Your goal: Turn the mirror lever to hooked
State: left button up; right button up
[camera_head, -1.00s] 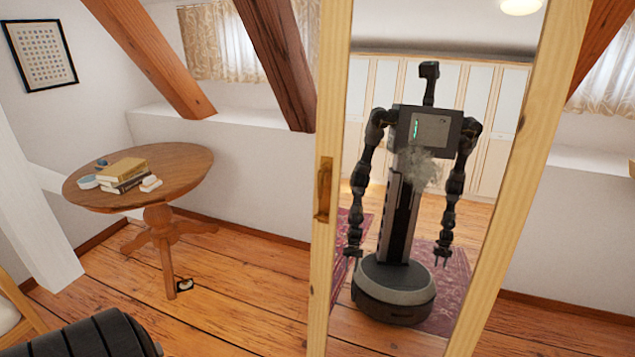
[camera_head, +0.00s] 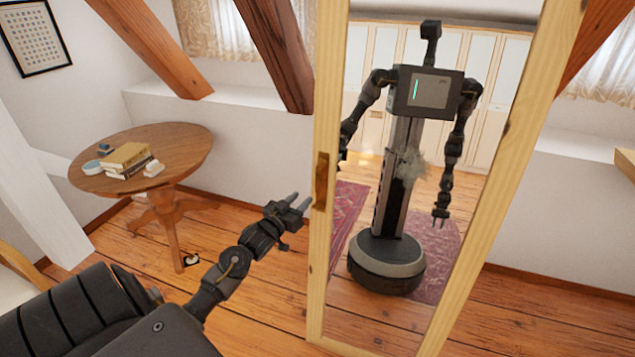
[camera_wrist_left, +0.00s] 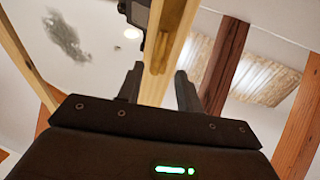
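The standing mirror has a pale wooden frame (camera_head: 321,265). The mirror lever (camera_head: 321,181), a small brown wooden piece, stands upright on the frame's left post. My left gripper (camera_head: 297,203) is just left of the post, slightly below the lever's middle, with its fingers apart and empty. In the left wrist view, the left gripper (camera_wrist_left: 158,88) has its fingers spread, with the mirror frame (camera_wrist_left: 155,85) showing between them. A browner wooden piece there looks like the lever (camera_wrist_left: 172,18), beyond the fingertips. My right gripper shows only as a small reflection; its finger state is unclear.
A round wooden table (camera_head: 190,150) with books (camera_head: 126,158) stands at the left. Slanted timber beams (camera_head: 277,55) rise behind. The wooden floor (camera_head: 270,310) between table and mirror is open. The mirror glass reflects my body, a rug and pale cupboards.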

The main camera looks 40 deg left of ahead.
aim_at(316, 185)
pick_arm(q)
jog(key=w, duration=0.3)
jog(key=w+p, duration=0.1)
jog(key=w, duration=0.2)
jog(key=w+a+p, duration=0.1)
jog(key=w, duration=0.2)
jog(key=shift+w+a, duration=0.1)
jog(key=shift+w+a+f, duration=0.1)
jog(key=shift+w, duration=0.6)
grip_shut()
